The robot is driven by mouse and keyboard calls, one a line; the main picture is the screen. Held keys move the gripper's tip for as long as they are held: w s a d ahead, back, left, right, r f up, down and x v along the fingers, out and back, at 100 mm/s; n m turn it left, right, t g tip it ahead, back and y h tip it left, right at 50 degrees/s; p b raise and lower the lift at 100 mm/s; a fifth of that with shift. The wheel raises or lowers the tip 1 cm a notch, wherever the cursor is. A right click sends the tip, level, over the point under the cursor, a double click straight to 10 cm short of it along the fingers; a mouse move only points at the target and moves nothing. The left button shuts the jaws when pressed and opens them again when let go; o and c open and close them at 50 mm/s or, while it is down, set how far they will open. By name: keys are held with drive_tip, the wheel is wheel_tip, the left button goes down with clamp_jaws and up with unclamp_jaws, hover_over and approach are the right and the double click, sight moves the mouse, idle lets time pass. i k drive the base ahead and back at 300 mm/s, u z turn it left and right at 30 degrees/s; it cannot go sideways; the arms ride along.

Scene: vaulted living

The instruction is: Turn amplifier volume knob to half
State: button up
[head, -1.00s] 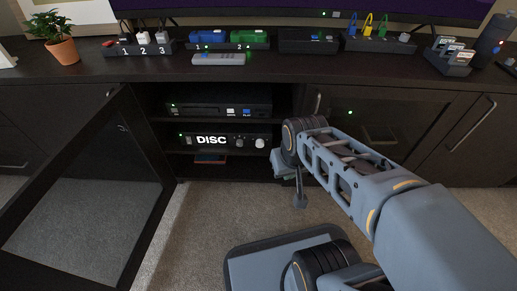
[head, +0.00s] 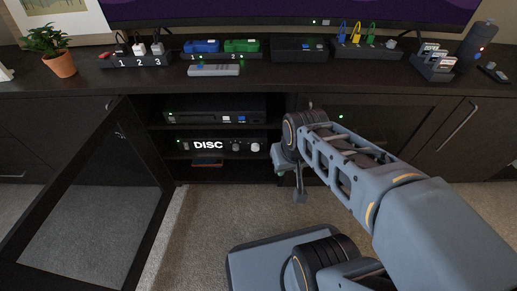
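The amplifier (head: 222,155) is a dark unit with a lit "DISC" display. It sits on the lower shelf of the open cabinet in the head view. Two round light knobs are at its right end: a left knob (head: 236,147) and a right knob (head: 255,147). I cannot tell which is the volume knob or read their settings. My gripper (head: 299,196) hangs at the end of my arm, to the right of and below the knobs in the picture, apart from them. Its fingers are too small and partly hidden to show whether they are open.
Another dark player (head: 215,112) sits on the shelf above. An open glass door (head: 85,215) swings out at left, and a closed door (head: 365,122) is right of the opening. The cabinet top holds a plant (head: 60,62), a grey remote (head: 213,70) and several small devices. Carpet is clear in front.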

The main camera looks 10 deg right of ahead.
sight(254, 148)
drive_tip(key=z, duration=1.9)
drive_tip(key=k, duration=1.35)
drive_tip(key=u, duration=1.7)
drive_tip(key=i, duration=1.25)
